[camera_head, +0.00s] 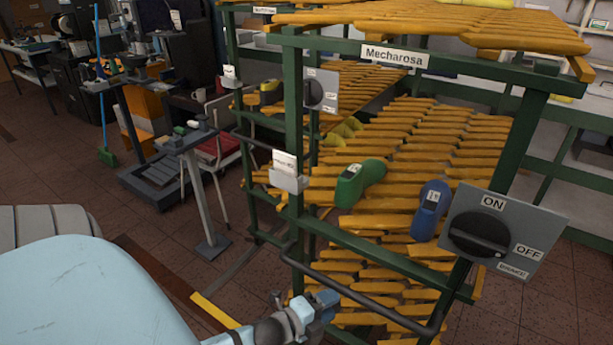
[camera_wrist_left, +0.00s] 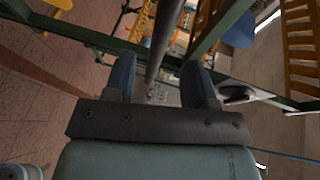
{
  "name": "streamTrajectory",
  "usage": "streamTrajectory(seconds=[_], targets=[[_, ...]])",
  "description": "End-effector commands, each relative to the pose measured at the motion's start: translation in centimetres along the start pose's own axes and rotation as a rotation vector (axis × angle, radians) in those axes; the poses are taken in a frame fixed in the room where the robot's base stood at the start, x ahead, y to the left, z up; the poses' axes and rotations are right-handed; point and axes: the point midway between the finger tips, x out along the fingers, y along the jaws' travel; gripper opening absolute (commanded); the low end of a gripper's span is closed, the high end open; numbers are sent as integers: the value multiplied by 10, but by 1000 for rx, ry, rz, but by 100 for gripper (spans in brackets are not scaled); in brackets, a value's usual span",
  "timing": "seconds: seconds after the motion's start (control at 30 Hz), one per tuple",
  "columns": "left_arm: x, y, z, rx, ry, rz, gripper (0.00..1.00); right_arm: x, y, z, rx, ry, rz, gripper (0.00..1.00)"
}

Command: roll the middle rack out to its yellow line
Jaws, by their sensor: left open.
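The near green-framed rack (camera_head: 400,240), labelled Mecharosa, carries yellow slatted shelves. I cannot tell whether it is the middle one. A dark horizontal handle bar (camera_head: 365,297) crosses its front. My left gripper (camera_head: 318,303) is open at the bar's left part. In the left wrist view the bar (camera_wrist_left: 163,38) lies in line with the gap between the two fingers (camera_wrist_left: 158,80); contact is unclear. A brake knob (camera_head: 478,235) on the rack's right post has its white mark at lower right, towards OFF. A yellow line (camera_head: 215,310) lies on the floor left of the rack.
Green (camera_head: 358,182) and blue (camera_head: 430,210) shoe lasts lie on the near rack's shelf. Another green rack with its own knob (camera_head: 320,91) stands behind. A grey stand (camera_head: 203,200) and a red chair (camera_head: 217,145) are at left. Brown floor is open at far left.

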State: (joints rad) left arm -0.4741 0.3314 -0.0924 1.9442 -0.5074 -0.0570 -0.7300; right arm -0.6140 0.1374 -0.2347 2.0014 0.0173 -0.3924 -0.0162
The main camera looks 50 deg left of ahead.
Motion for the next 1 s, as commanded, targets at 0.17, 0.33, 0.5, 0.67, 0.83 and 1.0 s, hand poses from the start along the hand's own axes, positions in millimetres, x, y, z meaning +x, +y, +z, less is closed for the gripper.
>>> streamTrajectory(seconds=[0.17, 0.33, 0.5, 0.67, 0.83, 1.0], targets=[[-38, 2, 0, -2, 0, 3, 51, 2, 0, 1, 2, 0, -1, 46], [-61, 2, 0, -1, 0, 2, 51, 2, 0, 2, 4, -1, -1, 46], [-70, 0, 0, -1, 0, 0, 51, 3, 0, 2, 6, -2, -1, 46], [-71, 0, 0, 0, 0, 0, 51, 3, 0, 2, 6, -2, -1, 46], [-70, 0, 0, -1, 0, 0, 51, 3, 0, 1, 6, -2, -1, 46], [-70, 0, 0, -1, 0, 0, 51, 3, 0, 1, 7, -1, 0, 46]])
